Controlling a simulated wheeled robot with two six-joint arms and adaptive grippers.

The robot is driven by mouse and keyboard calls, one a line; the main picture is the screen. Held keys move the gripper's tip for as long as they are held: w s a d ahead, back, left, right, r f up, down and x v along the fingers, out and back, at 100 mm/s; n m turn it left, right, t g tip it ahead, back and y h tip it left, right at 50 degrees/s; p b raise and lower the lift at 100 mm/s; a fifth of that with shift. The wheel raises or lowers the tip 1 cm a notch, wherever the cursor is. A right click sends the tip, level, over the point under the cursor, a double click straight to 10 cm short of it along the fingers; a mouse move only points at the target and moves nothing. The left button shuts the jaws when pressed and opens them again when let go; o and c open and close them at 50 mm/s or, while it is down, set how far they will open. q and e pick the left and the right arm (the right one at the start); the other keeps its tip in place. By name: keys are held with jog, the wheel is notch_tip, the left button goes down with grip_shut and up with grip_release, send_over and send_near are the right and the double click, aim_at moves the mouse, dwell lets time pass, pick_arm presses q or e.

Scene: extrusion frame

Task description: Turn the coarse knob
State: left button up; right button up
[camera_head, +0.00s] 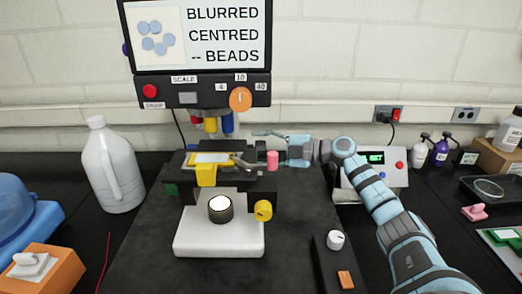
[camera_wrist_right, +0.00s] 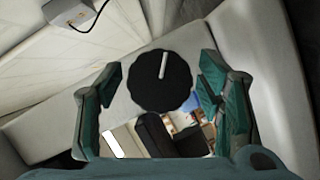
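A dark round knob (camera_wrist_right: 158,92) with a scalloped edge and a white pointer line faces the right wrist camera; I take it to be the coarse knob. My right gripper (camera_wrist_right: 162,80) is open, with one finger on each side of the knob and gaps between fingers and rim. In the head view my right gripper (camera_head: 266,134) reaches in from the right, behind the microscope stage (camera_head: 180,161). I cannot make out the dark knob in that view. A pink knob (camera_head: 272,160) and a yellow knob (camera_head: 263,210) show on the microscope's right side. My left gripper is not in view.
A screen (camera_head: 229,40) above the microscope reads "BLURRED CENTRED -- BEADS". A power box (camera_head: 397,180) stands behind my right forearm. A white jug (camera_head: 112,165) and an orange block (camera_head: 50,268) are at left. A small control strip (camera_head: 326,268) lies in front right.

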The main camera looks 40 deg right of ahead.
jog(key=v, duration=0.7)
jog(key=shift+s, duration=0.15)
jog(key=shift+d, duration=0.2)
dwell(1.9)
